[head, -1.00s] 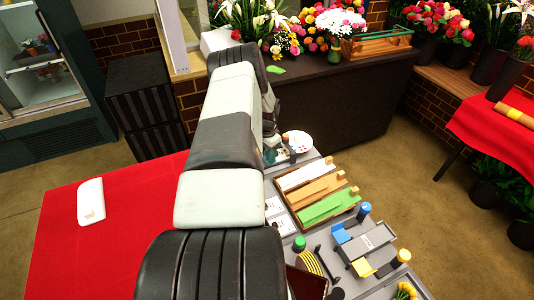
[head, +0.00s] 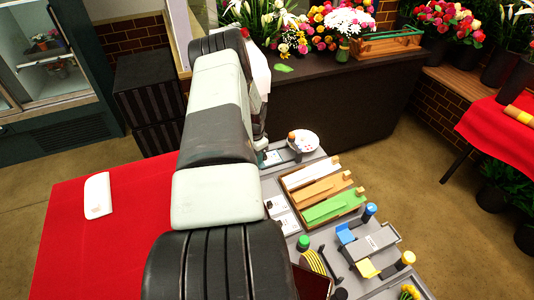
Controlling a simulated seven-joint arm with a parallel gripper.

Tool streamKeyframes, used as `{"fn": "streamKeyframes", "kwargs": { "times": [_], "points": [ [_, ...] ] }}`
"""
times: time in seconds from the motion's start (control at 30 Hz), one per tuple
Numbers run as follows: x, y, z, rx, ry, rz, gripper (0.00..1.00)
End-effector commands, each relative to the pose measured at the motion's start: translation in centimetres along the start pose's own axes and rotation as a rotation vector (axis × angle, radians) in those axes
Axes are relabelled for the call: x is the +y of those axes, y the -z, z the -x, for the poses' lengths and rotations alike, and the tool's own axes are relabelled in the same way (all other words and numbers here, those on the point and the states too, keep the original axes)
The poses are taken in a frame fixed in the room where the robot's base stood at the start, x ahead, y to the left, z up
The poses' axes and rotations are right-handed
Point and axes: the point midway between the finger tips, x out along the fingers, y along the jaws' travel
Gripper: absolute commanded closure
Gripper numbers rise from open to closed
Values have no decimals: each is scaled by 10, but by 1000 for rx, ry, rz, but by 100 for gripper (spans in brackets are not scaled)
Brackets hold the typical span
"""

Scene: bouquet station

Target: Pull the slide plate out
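A grey fixture (head: 376,243) with a pale label stands on the grey work board at the lower right. A blue piece (head: 345,234) and a yellow piece (head: 366,268) are at its left side. I cannot tell for sure which part is the slide plate. My arm rises from the bottom of the head view and bends down beyond its elbow. My gripper (head: 268,157) is mostly hidden behind my own arm, near the white round dish (head: 303,142). Its fingers cannot be made out, nor whether they touch anything.
A wooden tray (head: 291,205) holds white, orange and green strips. A green-capped item (head: 303,243) and a blue-capped post (head: 369,211) stand nearby. A red-covered table (head: 130,230) at left bears a white object (head: 97,195). A dark flower counter (head: 340,110) stands behind.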

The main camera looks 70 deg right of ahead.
Motion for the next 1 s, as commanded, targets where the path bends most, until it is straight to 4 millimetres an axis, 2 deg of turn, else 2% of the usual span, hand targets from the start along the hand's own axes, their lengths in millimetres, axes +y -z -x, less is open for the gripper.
{"fn": "streamKeyframes", "kwargs": {
  "times": [0.1,0.33,0.37,0.5,0.83,1.0],
  "points": [
    [-2,-6,0,0,1,-1,100],
    [-2,-5,0,0,1,-2,100],
    [-2,-5,0,0,1,-2,73],
    [-2,-5,0,1,1,-2,51],
    [-2,-5,3,1,1,-1,50],
    [-3,-4,26,3,4,-1,50]
  ]
}}
